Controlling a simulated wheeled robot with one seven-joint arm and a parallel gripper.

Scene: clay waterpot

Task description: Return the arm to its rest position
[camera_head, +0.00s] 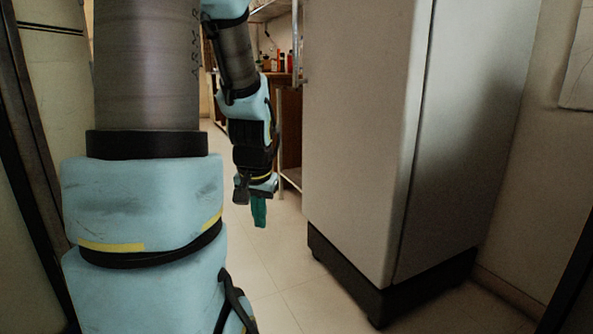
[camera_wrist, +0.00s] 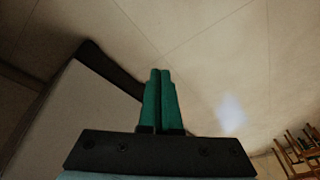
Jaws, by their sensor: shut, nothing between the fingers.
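My gripper (camera_head: 259,213) hangs at the end of my arm in the head view, pointing down above the pale tiled floor. Its green fingers also show in the wrist view (camera_wrist: 160,75), where they lie side by side, shut with nothing between them. My arm fills the left and middle of the head view and is bent, with the gripper left of the tall cabinet. No waterpot is in view.
A tall pale cabinet (camera_head: 365,130) with a black base stands close right of my gripper. Behind is a wooden shelf unit (camera_head: 290,125) with small bottles. Wooden furniture (camera_wrist: 298,150) shows lower right in the wrist view. The floor (camera_head: 280,265) below my gripper is clear.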

